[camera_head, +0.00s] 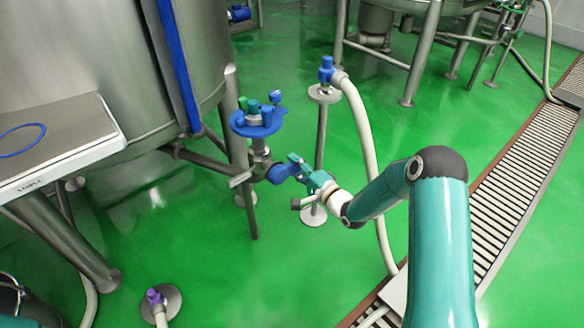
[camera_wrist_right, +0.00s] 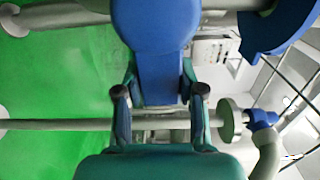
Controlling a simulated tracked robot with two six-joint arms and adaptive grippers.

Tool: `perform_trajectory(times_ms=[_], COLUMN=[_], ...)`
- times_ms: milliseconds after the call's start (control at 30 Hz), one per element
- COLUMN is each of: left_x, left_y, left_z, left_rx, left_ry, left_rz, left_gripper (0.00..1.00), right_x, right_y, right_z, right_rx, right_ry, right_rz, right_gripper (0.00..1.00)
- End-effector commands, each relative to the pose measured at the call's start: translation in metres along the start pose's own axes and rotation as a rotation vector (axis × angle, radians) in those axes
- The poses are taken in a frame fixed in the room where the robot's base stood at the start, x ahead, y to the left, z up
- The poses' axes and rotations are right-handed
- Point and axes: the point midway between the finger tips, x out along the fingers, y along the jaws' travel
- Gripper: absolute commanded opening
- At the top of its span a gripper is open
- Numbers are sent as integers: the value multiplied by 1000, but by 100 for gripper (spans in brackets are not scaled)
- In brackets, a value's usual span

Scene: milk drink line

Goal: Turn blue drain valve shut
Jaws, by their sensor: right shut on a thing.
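The blue drain valve (camera_head: 283,172) is on the pipe under the large steel tank, with a round blue body and a handle. My right gripper (camera_head: 303,168) reaches it from the right and is shut on the handle. In the right wrist view, the broad blue handle (camera_wrist_right: 162,72) lies between the two fingers of my right gripper (camera_wrist_right: 160,94). The handle's far end and the exact finger contact are partly hidden. My left gripper is not in view.
A blue round plate (camera_head: 257,124) with small fittings sits just above the valve. A stand with a blue-capped hose fitting (camera_head: 326,70) rises behind my arm, its pale hose (camera_head: 362,125) hanging close by. A tray (camera_head: 60,148) is at left. Green floor is open below the valve.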

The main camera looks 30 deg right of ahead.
Motion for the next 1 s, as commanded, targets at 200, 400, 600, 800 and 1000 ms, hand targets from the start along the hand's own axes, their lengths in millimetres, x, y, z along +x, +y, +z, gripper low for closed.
perform_trajectory(times_ms=[200,400,600,800,1000], left_x=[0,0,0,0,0], left_y=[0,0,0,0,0], left_z=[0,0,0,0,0], left_rx=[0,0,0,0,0], left_ry=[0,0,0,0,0], left_rz=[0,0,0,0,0], left_gripper=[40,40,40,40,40], right_x=[-3,-2,-9,-39,-81], right_y=[6,4,3,4,4], right_z=[-1,-1,-2,-2,-2], right_rx=[12,8,7,9,10], right_ry=[6,4,5,6,8], right_rz=[14,9,7,10,11], right_gripper=[65,65,65,65,65])
